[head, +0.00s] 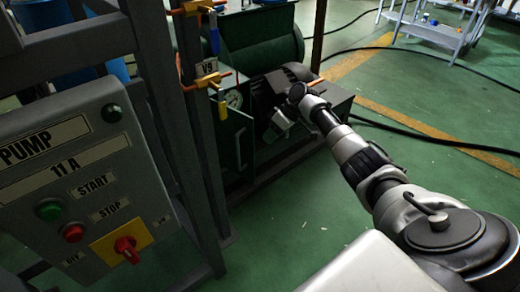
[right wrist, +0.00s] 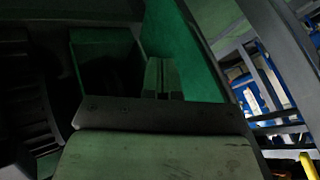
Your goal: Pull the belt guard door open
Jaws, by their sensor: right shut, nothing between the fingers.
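The belt guard door seems to be the dark green panel (head: 236,140) low on the pump unit, left of my right gripper in the head view. A thin bar handle (head: 241,150) stands on it. How far the panel stands open, I cannot tell. My right gripper (head: 271,132) is shut and empty, just right of the panel and apart from the handle. In the right wrist view its fingers (right wrist: 163,80) are together, with a dark green surface (right wrist: 190,45) beyond them. The handle cannot be made out there. My left gripper is not in view.
A grey control box (head: 80,170) with buttons and a red knob stands at the left on a dark frame (head: 165,110). Black hoses (head: 430,140) cross the green floor. A cart (head: 435,30) stands at the back right.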

